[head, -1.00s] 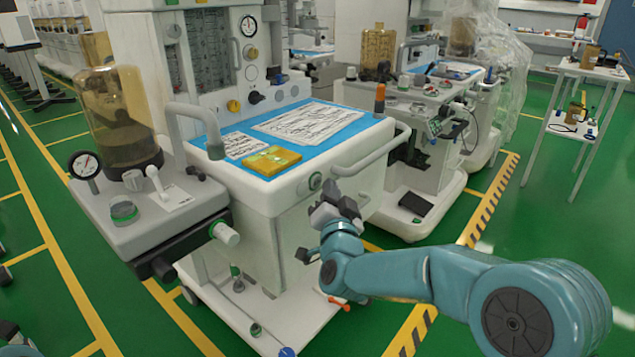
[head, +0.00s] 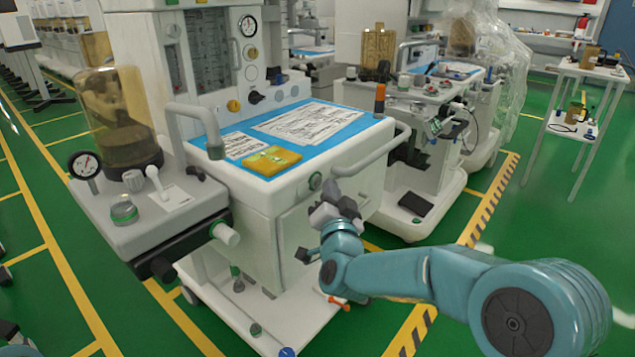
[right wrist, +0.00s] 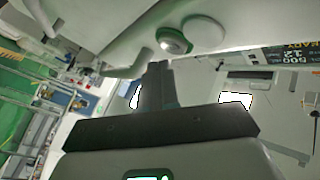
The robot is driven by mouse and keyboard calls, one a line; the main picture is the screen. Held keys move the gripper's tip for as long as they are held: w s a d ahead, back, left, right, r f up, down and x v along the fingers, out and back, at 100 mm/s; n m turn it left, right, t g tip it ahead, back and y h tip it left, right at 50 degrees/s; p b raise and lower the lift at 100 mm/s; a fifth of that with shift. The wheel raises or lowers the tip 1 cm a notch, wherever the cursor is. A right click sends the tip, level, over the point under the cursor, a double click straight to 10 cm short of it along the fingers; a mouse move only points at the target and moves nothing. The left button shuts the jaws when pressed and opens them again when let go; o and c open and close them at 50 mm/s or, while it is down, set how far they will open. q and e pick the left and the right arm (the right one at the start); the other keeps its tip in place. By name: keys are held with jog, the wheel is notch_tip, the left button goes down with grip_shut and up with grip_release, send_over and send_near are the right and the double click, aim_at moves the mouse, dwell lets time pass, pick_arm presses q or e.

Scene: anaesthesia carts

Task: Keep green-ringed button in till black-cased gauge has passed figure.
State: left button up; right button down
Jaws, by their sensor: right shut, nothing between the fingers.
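The green-ringed button (head: 315,181) sits on the front edge of the cart top, below the blue mat. It also shows in the right wrist view (right wrist: 173,42), pale in the middle with a green ring. My right gripper (head: 325,208) is shut and empty just below the button. In the right wrist view its dark fingertips (right wrist: 158,70) point up at the button's lower left; whether they touch it I cannot tell. The black-cased gauge (head: 85,165) stands at the cart's left side, white-faced; its figures are too small to read.
Another round dark-rimmed gauge (head: 248,26) is on the upright panel. A curved rail (head: 372,155) runs right of the button. A yellow packet (head: 271,160) lies on the mat.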

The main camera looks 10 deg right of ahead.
jog(key=shift+w+a, duration=0.1)
jog(key=shift+w, duration=0.05)
jog(key=shift+w+a, duration=0.15)
jog(key=shift+w, duration=0.05)
jog(key=shift+w+a, duration=0.3)
jog(key=shift+w, duration=0.05)
dwell(0.8)
dwell(2.9)
jog(key=shift+s+d+b, duration=0.55)
jog(key=shift+s+b, duration=0.15)
jog(key=shift+b, duration=0.1)
